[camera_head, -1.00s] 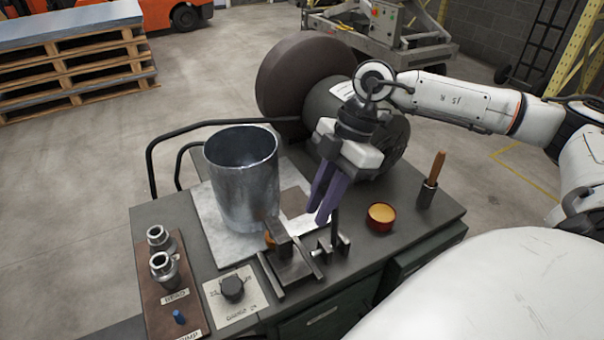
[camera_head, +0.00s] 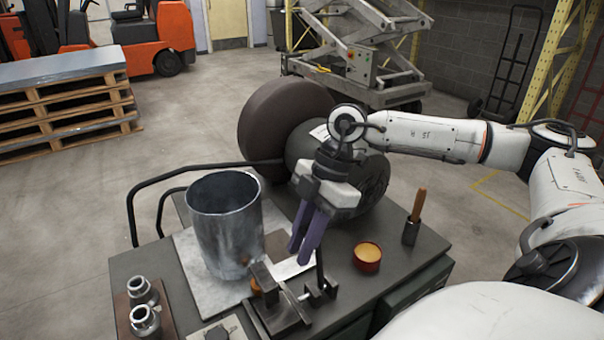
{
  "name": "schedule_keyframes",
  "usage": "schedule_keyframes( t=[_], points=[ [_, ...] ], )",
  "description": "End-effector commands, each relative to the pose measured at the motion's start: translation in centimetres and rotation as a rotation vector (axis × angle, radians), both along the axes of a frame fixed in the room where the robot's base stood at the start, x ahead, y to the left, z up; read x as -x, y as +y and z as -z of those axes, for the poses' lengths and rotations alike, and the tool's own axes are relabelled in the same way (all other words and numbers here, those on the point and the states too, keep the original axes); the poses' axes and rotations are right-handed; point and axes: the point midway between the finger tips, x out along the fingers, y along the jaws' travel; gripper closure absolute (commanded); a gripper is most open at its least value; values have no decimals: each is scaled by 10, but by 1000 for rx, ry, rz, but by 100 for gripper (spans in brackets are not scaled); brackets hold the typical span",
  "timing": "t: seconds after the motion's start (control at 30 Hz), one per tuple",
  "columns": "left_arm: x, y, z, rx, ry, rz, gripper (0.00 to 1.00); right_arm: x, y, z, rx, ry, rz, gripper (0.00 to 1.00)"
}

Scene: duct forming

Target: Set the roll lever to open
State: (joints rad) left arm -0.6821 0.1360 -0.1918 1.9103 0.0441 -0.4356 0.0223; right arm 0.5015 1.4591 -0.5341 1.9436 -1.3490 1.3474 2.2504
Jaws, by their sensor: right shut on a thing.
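The roll lever (camera_head: 320,268) is a thin dark upright handle in a small black bracket, near the front of the grey bench. My right gripper (camera_head: 300,256) comes down from above with its two purple fingers right beside the lever. The fingers are shut on the lever, though the exact contact is hard to make out. The lever stands close to upright. My left gripper is out of view.
A metal duct cylinder (camera_head: 224,230) stands on a pale plate to the left. A black clamp block (camera_head: 275,300) sits just left of the lever. A red cup (camera_head: 367,258) and a wooden-handled tool (camera_head: 417,208) stand to the right. Metal fittings (camera_head: 145,318) sit front left.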

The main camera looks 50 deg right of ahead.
Motion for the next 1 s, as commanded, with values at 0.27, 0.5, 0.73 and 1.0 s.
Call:
schedule_keyframes(
  t=[0.27, 0.5, 0.73, 1.0],
  points=[
    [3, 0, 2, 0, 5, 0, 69, 3, 0, 4, 2, 13, -3, 100],
    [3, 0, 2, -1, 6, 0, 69, 4, 0, 4, 2, 14, -3, 68],
    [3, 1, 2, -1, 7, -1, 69, 2, 0, 2, 1, 8, -2, 63],
    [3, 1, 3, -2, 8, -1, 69, 2, -7, -14, 4, 4, 1, 63]
  ],
)
